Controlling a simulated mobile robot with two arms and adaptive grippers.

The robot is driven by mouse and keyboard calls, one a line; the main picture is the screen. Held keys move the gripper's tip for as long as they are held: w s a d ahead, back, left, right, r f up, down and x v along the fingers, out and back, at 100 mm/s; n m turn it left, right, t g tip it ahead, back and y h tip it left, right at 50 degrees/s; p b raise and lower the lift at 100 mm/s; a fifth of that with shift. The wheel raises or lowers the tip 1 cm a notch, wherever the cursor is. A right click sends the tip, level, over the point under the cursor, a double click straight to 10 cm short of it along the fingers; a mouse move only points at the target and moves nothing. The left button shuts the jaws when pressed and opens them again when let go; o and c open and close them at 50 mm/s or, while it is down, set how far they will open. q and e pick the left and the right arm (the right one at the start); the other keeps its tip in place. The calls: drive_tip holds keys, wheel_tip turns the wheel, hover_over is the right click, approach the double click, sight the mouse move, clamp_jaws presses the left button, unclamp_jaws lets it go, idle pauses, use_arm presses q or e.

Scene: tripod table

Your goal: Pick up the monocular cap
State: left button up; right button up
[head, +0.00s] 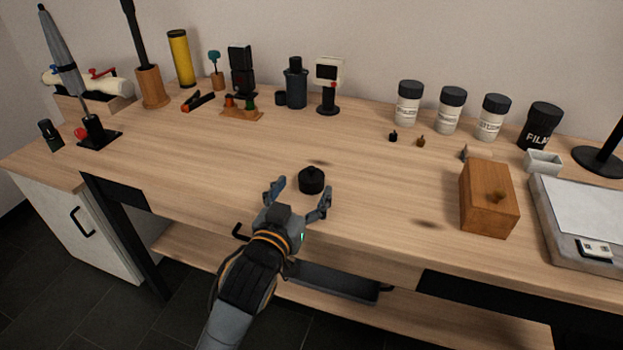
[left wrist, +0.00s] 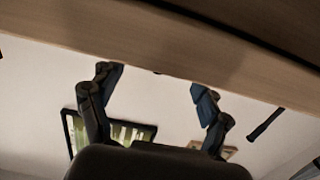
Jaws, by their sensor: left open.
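A small round black cap (head: 311,180), which I take as the monocular cap, lies on the wooden table near its front edge. My left gripper (head: 303,190) is open at the front edge, with one finger to the left of the cap and one to the right. The cap shows between or just beyond the fingertips, and no contact is visible. In the left wrist view, the open fingers (left wrist: 156,86) show below the table edge (left wrist: 160,45), with only a tiny dark bit between them that I cannot identify. My right gripper is out of view.
A wooden block (head: 488,200) and a scale (head: 590,225) stand at the right. Several black-lidded canisters (head: 450,110) stand at the back right. A dark monocular-like cylinder (head: 296,85) stands at the back. Table around the cap is clear. A dark tray (head: 335,283) hangs below the front edge.

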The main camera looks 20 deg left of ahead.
sight(308, 181)
use_arm(q)
drive_tip(key=shift+w, duration=0.6)
drive_tip(key=w, duration=0.3)
drive_tip(key=w+b, duration=0.1)
drive_tip(key=shift+w+f, duration=0.3)
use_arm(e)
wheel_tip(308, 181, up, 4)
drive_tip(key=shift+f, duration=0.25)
use_arm(q)
drive_tip(key=c, duration=1)
